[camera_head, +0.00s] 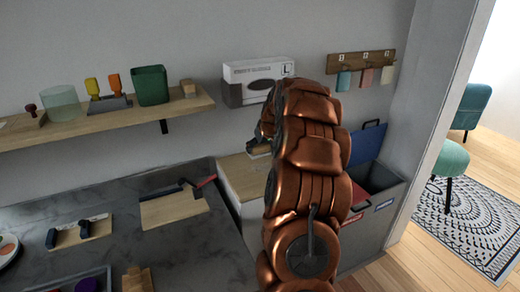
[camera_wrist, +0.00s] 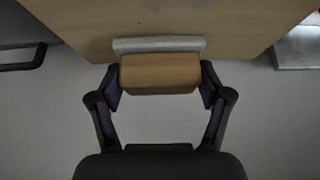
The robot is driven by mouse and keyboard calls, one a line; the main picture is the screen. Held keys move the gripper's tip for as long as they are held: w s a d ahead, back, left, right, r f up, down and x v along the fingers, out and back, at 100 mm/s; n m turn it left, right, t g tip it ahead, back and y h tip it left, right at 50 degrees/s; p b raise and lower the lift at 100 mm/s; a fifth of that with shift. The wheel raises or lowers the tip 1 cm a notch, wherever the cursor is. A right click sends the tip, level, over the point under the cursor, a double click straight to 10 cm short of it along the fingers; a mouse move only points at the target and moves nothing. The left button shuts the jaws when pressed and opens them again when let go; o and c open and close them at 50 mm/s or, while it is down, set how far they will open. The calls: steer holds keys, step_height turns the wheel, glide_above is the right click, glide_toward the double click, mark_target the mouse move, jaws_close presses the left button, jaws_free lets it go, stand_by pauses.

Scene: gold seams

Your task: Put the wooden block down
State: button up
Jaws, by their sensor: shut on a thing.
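In the wrist view, my gripper (camera_wrist: 160,82) is shut on a wooden block (camera_wrist: 160,70), with one dark finger at each end of it. The block is light brown and lies crosswise between the fingertips. A pale grey strip shows along its far side. Beyond it is a flat wooden surface (camera_wrist: 85,22); I cannot tell whether the block touches it. In the head view, my copper-coloured arm covers most of the gripper, and the block cannot be made out clearly. The wooden top (camera_head: 242,180) of a low cabinet shows left of the arm.
A dark stone counter (camera_head: 165,245) with cutting boards lies to the left. A wooden shelf (camera_head: 110,125) above holds a green cup (camera_head: 150,85) and other items. A grey bin (camera_head: 375,225) with a raised blue lid stands right of my arm. A hook rack (camera_head: 360,62) hangs above.

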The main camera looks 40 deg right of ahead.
steer(key=shift+f, duration=0.8)
steer(key=shift+f, duration=0.15)
steer(key=o, duration=1)
